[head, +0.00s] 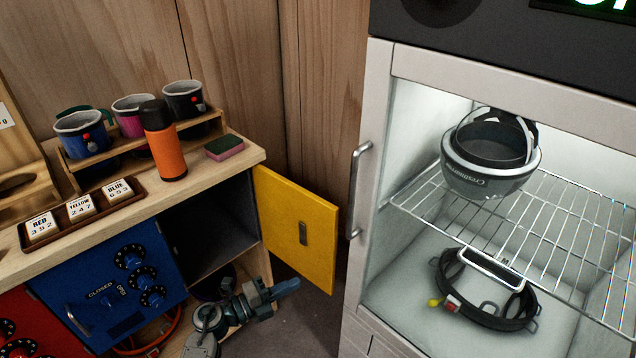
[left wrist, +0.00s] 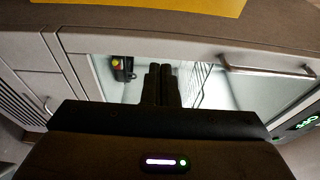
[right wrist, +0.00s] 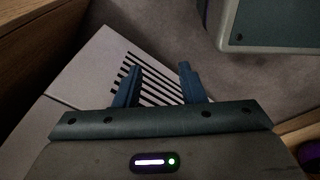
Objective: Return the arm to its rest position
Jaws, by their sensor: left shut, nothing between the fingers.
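My left gripper (head: 287,287) shows at the bottom of the head view, low in front of the wooden cabinet and below the open yellow door. Its fingers point to the right, towards the white drying cabinet. In the left wrist view its two dark fingers (left wrist: 158,84) are shut together with nothing between them. My right gripper is out of the head view. In the right wrist view its two blue fingers (right wrist: 156,84) stand apart and empty above a pale slatted surface and grey floor.
The yellow door (head: 298,230) stands open beside my left arm. The white cabinet (head: 374,190) holds a grey helmet (head: 490,160) on a wire shelf and a black strap loop (head: 480,300) below. A wooden counter (head: 222,168) carries mugs, an orange flask (head: 164,143) and a sponge (head: 224,147).

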